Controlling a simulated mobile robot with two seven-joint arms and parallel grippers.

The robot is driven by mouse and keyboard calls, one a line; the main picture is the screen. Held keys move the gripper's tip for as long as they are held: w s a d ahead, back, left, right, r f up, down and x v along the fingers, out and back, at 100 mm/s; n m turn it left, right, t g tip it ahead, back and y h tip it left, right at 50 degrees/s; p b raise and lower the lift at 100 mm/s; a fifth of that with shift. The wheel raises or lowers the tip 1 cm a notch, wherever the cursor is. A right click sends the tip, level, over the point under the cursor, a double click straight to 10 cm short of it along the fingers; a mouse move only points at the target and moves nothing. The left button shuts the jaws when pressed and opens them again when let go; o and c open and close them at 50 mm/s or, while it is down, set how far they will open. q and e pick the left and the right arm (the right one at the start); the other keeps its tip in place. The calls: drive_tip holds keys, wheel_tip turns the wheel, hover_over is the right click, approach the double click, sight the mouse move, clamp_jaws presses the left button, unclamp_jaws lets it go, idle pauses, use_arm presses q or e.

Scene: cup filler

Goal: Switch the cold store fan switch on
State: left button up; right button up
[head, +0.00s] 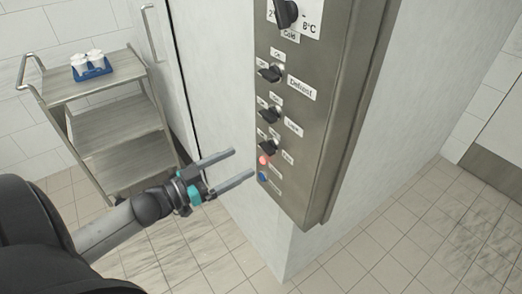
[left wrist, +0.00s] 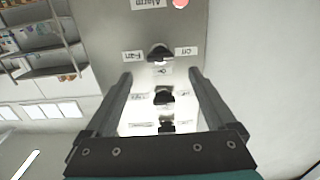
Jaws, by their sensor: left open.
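The fan switch (head: 268,147) is a black rotary knob on the grey control panel (head: 311,120), the lowest knob of the column, just above a red lamp (head: 263,160). In the left wrist view, which is upside down, the fan switch (left wrist: 159,53) has a Fan label on one side and an Off label on the other. Its handle appears to lie sideways; I cannot tell its setting surely. My left gripper (head: 243,163) is open and empty, its fingers pointing at the lower panel. In the left wrist view the fan switch lies beyond the fingertips, apart from them.
A light switch (head: 269,115), a defrost switch (head: 270,73) and a cold dial (head: 286,14) sit above. A blue button or lamp (head: 263,177) is below. A steel trolley (head: 105,128) with a blue tray of white cups (head: 108,69) stands left. Floor right is clear.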

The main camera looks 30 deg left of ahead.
sight(263, 150)
use_arm(q)
drive_tip(key=shift+x, duration=3.95)
use_arm(e)
drive_tip(key=shift+w+d, duration=0.3)
drive_tip(key=shift+w, duration=0.05)
use_arm(q)
drive_tip(key=c, duration=1.4)
